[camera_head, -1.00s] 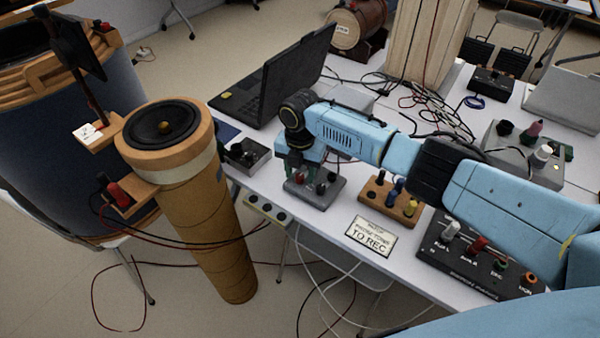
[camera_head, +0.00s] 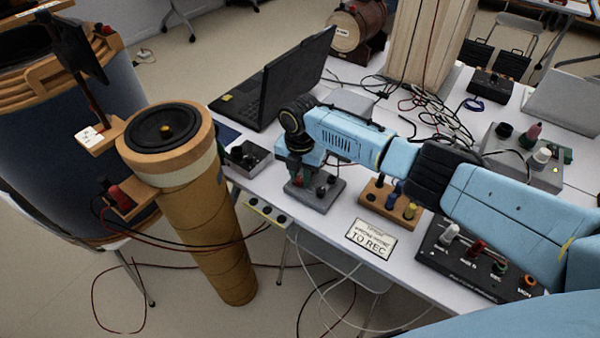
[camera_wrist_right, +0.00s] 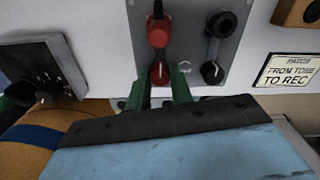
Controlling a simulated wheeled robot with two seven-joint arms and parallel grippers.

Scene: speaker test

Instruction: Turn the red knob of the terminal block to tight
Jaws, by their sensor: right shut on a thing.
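The terminal block is a grey box (camera_head: 325,198) near the table's front edge; it also fills the top of the right wrist view (camera_wrist_right: 188,50). Its red knob (camera_wrist_right: 160,75) has a white pointer mark and sits between the green fingers of my right gripper (camera_wrist_right: 161,90). Beside it is a black knob (camera_wrist_right: 211,73), free of the gripper. A red plug (camera_wrist_right: 158,32) and a black plug stand behind the knobs. In the head view my right gripper (camera_head: 297,178) reaches down onto the block and hides part of it. My left gripper is not in view.
A small grey box with a black knob (camera_head: 247,155) stands left of the block. A wooden block with coloured posts (camera_head: 391,198) stands to its right. A "TO REC" sign (camera_head: 371,239) is in front. A laptop (camera_head: 284,82) and loose cables lie behind.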

